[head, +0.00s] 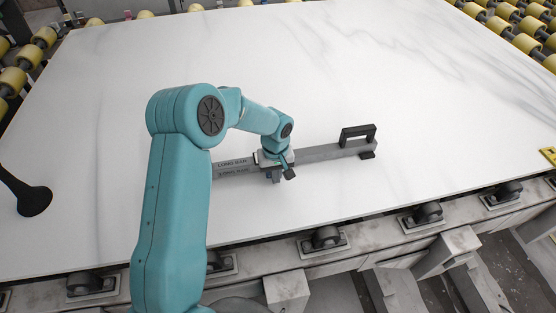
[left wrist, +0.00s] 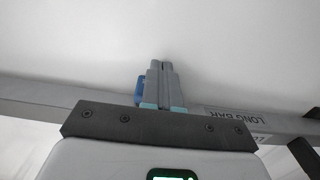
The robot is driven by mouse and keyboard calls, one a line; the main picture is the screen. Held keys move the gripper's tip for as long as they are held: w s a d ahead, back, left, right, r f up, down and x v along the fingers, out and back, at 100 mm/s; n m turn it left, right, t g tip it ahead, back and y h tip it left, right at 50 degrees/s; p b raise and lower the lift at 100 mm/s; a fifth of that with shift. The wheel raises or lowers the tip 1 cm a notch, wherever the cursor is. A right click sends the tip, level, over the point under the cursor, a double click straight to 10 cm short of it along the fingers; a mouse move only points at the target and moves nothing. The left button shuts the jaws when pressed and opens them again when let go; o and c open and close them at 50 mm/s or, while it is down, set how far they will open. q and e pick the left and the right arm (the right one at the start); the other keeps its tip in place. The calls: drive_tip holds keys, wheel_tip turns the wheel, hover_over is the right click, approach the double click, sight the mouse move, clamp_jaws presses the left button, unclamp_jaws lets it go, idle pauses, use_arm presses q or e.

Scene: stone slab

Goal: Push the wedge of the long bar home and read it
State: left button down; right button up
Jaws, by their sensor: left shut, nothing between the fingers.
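The long bar (head: 330,152) is a grey straight bar lying on the white slab, with a "LONG BAR" label near its left part. It also crosses the left wrist view (left wrist: 40,113). My left gripper (head: 276,178) is over the middle of the bar, pointing down. Its fingers (left wrist: 160,68) are shut together with nothing between them. A small blue piece (left wrist: 139,88) shows beside the fingers, partly hidden by them; I cannot tell whether it is the wedge. A dark block (head: 367,155) sits by the bar's right end. My right gripper is not in view.
A black handle (head: 357,131) stands up near the bar's right end. The white slab (head: 330,70) is wide and mostly clear. A black round-ended piece (head: 35,201) lies at the left. Yellow rollers (head: 525,43) and black rollers (head: 326,237) run along the slab's edges.

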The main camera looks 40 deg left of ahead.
use_arm(q)
drive_tip(key=shift+s+d, duration=0.4)
drive_tip(key=shift+d, duration=0.05)
drive_tip(key=shift+s+d, duration=0.1)
drive_tip(key=shift+d, duration=0.05)
wheel_tip(320, 180, up, 8)
drive_tip(key=p, duration=0.3)
drive_tip(key=shift+p, duration=0.4)
drive_tip(key=shift+s, duration=0.1)
